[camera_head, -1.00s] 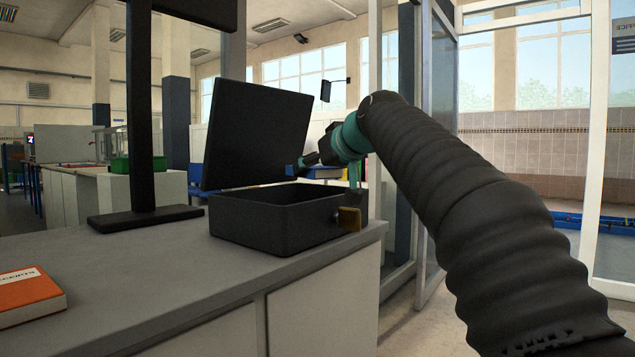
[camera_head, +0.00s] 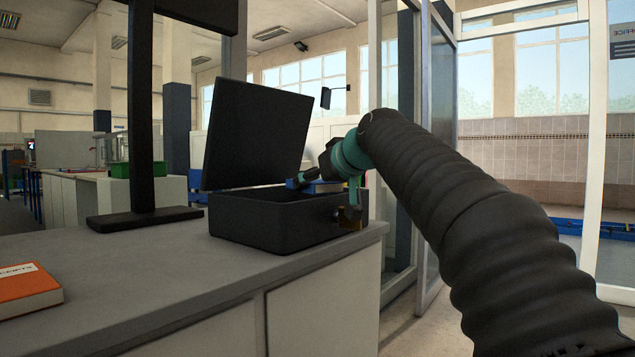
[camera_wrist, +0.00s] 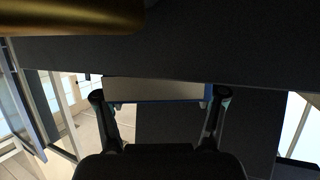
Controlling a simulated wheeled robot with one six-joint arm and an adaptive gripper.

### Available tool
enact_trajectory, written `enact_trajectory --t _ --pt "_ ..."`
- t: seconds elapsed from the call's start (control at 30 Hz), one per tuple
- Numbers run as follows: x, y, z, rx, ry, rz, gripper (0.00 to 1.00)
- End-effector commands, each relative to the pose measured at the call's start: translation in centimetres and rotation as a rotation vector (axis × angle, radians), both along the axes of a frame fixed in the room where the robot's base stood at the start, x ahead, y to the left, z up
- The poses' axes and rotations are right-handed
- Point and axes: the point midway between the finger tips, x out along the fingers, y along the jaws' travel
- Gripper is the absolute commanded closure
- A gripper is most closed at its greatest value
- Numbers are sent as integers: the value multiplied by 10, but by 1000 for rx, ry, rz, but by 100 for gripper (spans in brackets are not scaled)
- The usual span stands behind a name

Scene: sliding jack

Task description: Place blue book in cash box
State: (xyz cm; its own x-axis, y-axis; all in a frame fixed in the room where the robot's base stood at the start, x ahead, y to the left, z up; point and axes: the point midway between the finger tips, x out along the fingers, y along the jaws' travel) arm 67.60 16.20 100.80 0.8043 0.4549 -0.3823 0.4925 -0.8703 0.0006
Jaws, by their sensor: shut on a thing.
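The black cash box (camera_head: 262,228) stands on the grey counter with its lid (camera_head: 258,137) raised at the back. A brass-coloured latch piece (camera_head: 350,220) is on its front right side. My gripper (camera_head: 312,183) is at the box's right end, just over the rim, shut on the blue book (camera_head: 326,187). Only a blue edge and part of a cover show; the rest is hidden by my gripper and the box. In the wrist view the book (camera_wrist: 158,90) lies between my two fingers (camera_wrist: 160,96). I cannot tell whether it touches the box.
The grey counter (camera_head: 150,270) carries an orange book (camera_head: 25,290) at the front left and a black stand (camera_head: 145,217) left of the box. The counter ends just right of the box, with a glass door frame beyond.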

Motion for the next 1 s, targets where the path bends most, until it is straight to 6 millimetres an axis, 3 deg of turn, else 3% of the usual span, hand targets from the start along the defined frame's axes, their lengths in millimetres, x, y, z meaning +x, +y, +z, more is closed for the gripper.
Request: enact_trajectory --t 0.03,0.1,0.47,0.63,1.0 --pt "0 0 1 0 0 0 22" --pt "0 0 1 0 0 0 5" --pt "0 0 2 0 0 0 5" --pt "0 0 18 0 -1 0 5" --pt "-60 -35 42 1 -2 -3 5"
